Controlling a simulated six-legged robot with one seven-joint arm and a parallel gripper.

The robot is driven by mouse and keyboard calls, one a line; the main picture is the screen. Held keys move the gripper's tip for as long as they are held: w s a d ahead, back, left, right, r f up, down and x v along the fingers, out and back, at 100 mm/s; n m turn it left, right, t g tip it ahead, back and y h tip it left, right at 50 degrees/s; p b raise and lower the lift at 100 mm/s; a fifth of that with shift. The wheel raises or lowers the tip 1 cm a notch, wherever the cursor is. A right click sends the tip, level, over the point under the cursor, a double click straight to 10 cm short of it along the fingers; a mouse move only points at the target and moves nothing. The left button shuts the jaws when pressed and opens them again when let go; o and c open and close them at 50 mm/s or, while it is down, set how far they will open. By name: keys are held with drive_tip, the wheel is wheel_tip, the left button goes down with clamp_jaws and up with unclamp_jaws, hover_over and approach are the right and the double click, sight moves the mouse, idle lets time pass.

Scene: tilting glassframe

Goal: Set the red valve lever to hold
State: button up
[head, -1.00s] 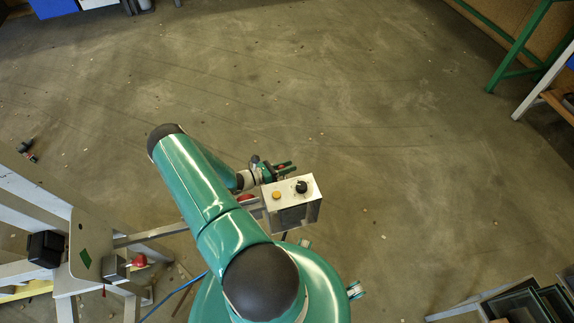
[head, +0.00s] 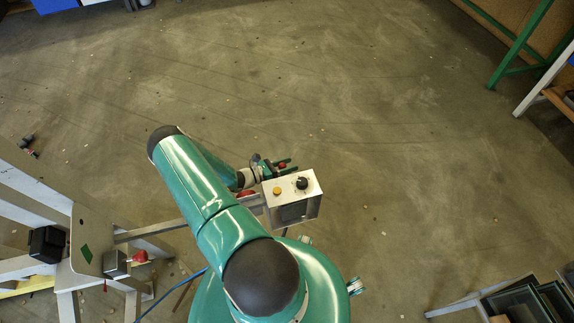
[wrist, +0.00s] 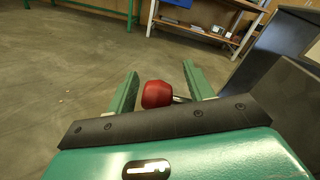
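A red knob (wrist: 156,94) on a thin metal rod stands between my two fingers in the wrist view, and I take it for the lever's handle. My gripper (wrist: 160,88) is open, with a finger on each side of the knob. A gap shows at the right finger; contact at the left one is unclear. In the head view my gripper (head: 281,166) is just behind a metal control box, with a bit of red (head: 282,166) between the fingers. The rod's base and the lever's marked positions are hidden or too small to tell.
The control box (head: 293,207) carries a yellow button and a black knob. Another red part (head: 246,194) is beside my arm. A red knob (head: 140,256) sits on a small grey box at the left frame (head: 84,240). Glass panes (head: 520,303) stand lower right. Open floor lies beyond.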

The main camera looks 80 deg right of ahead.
drive_tip(key=v, duration=0.7)
drive_tip(key=shift+w+a, duration=0.2)
drive_tip(key=shift+w, duration=0.05)
idle(0.5)
drive_tip(key=w+a+r+m+t+y, duration=0.1)
drive_tip(key=w+a+r+m+y, duration=0.15)
drive_tip(key=w+r, duration=0.4)
drive_tip(key=w+a+r+m+t+y, duration=0.1)
drive_tip(key=w+a+r+m+t, duration=0.15)
drive_tip(key=w+r, duration=0.4)
drive_tip(key=w+a+r+m+t+y, duration=0.1)
drive_tip(key=w+a+r+m+t, duration=0.1)
drive_tip(key=w+a+r, duration=0.5)
drive_tip(key=w+a+r+m+t+y, duration=0.1)
drive_tip(key=a+r+m+t, duration=0.15)
drive_tip(key=a+r, duration=0.55)
drive_tip(key=a+r+m+t+y, duration=0.2)
drive_tip(key=a+r+t, duration=0.4)
drive_tip(key=a+r, duration=0.65)
drive_tip(key=s+a+r+t+y, duration=0.2)
drive_tip(key=s+a+r+t, duration=0.3)
drive_tip(key=s+a+r, duration=0.3)
drive_tip(key=a+r+m, duration=0.1)
drive_tip(key=a+r, duration=0.2)
drive_tip(key=a, duration=0.1)
drive_tip(key=shift+s+a+t+y, duration=0.2)
drive_tip(key=shift+a+t+y, duration=0.1)
drive_tip(key=shift+y, duration=0.05)
drive_tip(key=shift+r, duration=0.1)
